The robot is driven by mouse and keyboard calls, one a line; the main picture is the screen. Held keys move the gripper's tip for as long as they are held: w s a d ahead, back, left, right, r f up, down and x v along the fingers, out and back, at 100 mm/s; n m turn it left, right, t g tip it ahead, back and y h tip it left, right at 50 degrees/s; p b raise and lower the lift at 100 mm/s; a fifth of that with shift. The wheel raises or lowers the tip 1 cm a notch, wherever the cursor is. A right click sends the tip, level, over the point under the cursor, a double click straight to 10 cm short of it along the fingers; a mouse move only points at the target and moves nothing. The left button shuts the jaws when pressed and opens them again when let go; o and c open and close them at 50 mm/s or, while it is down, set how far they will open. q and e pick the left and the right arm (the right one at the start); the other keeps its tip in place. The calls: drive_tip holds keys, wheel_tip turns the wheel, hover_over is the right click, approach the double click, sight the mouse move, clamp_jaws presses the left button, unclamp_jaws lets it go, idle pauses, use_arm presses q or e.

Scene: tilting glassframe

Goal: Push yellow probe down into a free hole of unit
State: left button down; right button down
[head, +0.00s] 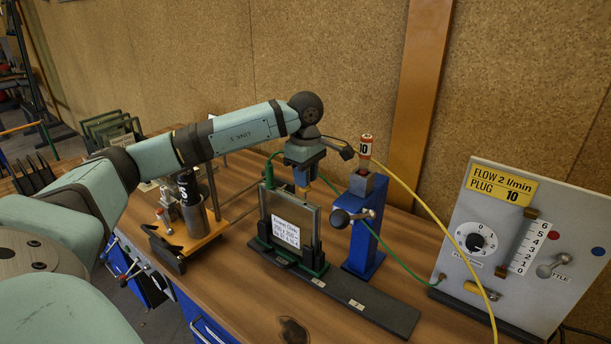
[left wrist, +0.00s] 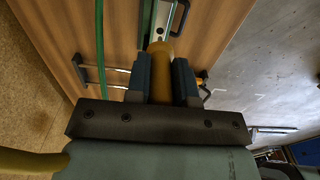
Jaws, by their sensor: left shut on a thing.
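The unit (head: 294,215) is an upright glass pane with a white label, held in a dark green and black stand on the bench. My left gripper (head: 303,178) is above the unit's top edge, shut on the yellow probe (head: 304,188), which points down. In the left wrist view the yellow probe (left wrist: 160,75) sits between the two blue fingers. Beyond its end is the unit's narrow top edge (left wrist: 160,30), with a small dark hole visible. Whether the probe tip touches the unit cannot be told. A green plug (head: 269,176) stands in the unit's left top corner. My right gripper does not show.
A blue clamp stand (head: 365,225) holding a red and white piece marked 10 (head: 365,146) is close right of the unit. A yellow cable (head: 425,210) arcs right towards a grey flow panel (head: 520,250). A wooden-based fixture (head: 185,235) stands at left.

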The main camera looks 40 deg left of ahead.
use_arm(q)
drive_tip(key=shift+f+b, duration=1.3)
drive_tip(key=shift+f, duration=0.6)
drive_tip(key=shift+r, duration=0.25)
drive_tip(key=shift+r+p, duration=0.95)
drive_tip(key=shift+r, duration=0.4)
idle(0.9)
drive_tip(key=shift+f+b, duration=1.15)
drive_tip(key=shift+f, duration=0.4)
drive_tip(key=c, duration=0.9)
unclamp_jaws()
wheel_tip(320, 180, up, 14)
drive_tip(key=shift+b, duration=0.3)
